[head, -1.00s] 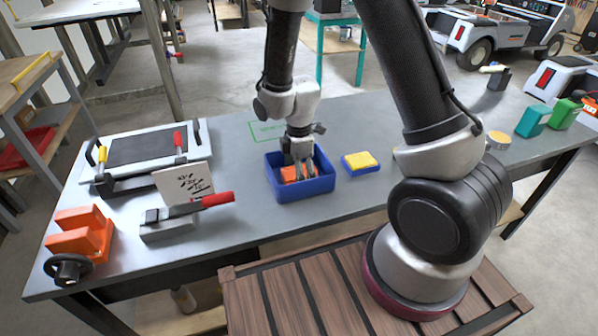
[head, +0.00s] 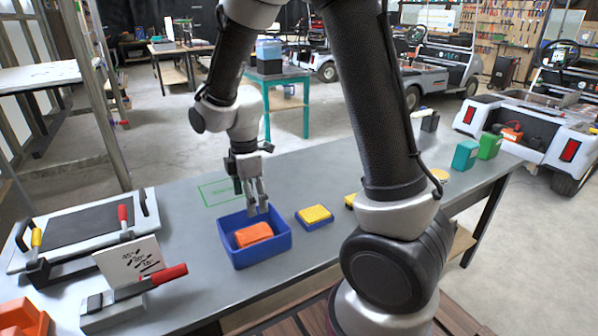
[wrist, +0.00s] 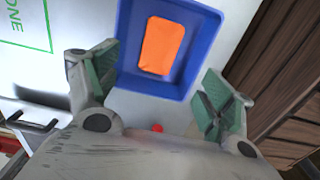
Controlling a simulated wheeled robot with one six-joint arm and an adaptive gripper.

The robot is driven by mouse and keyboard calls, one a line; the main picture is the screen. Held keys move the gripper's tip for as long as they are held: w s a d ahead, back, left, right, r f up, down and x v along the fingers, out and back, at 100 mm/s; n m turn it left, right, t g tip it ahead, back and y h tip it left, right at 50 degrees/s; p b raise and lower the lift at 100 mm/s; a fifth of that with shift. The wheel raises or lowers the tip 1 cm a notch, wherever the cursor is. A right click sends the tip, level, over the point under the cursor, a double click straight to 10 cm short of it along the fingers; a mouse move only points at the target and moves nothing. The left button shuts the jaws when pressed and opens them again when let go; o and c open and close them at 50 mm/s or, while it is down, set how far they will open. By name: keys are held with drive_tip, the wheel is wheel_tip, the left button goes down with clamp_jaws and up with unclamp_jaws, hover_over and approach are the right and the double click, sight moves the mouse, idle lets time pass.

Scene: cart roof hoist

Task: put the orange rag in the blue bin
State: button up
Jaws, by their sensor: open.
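The orange rag (head: 253,235) lies inside the blue bin (head: 245,262) on the grey bench. In the wrist view the rag (wrist: 161,46) rests on the floor of the bin (wrist: 125,62), clear of its walls. My gripper (head: 257,212) is above the bin's far rim, apart from the rag, and empty. In the wrist view its two green-padded fingers (wrist: 160,92) stand wide apart, with nothing between them.
A yellow sponge on a blue base (head: 314,215) sits right of the bin. A clamp with a red handle (head: 140,285) and a white card (head: 128,262) stand at left. A green marked outline (head: 218,192) lies behind the bin. Teal and green boxes (head: 466,155) stand at far right.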

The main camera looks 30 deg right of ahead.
drive_tip(key=s+d+r+m+t, duration=0.1)
drive_tip(key=s+d+r+m, duration=0.35)
drive_tip(key=r, duration=0.25)
drive_tip(key=s+d+r+m+t, duration=0.1)
drive_tip(key=s+d+r+m, duration=0.35)
drive_tip(key=r, duration=0.35)
drive_tip(key=s+d+r+m+t, duration=0.2)
drive_tip(key=s+d+r+m, duration=0.3)
drive_tip(key=s+m, duration=0.3)
drive_tip(key=shift+s+d+m, duration=0.4)
drive_tip(key=shift+s, duration=0.65)
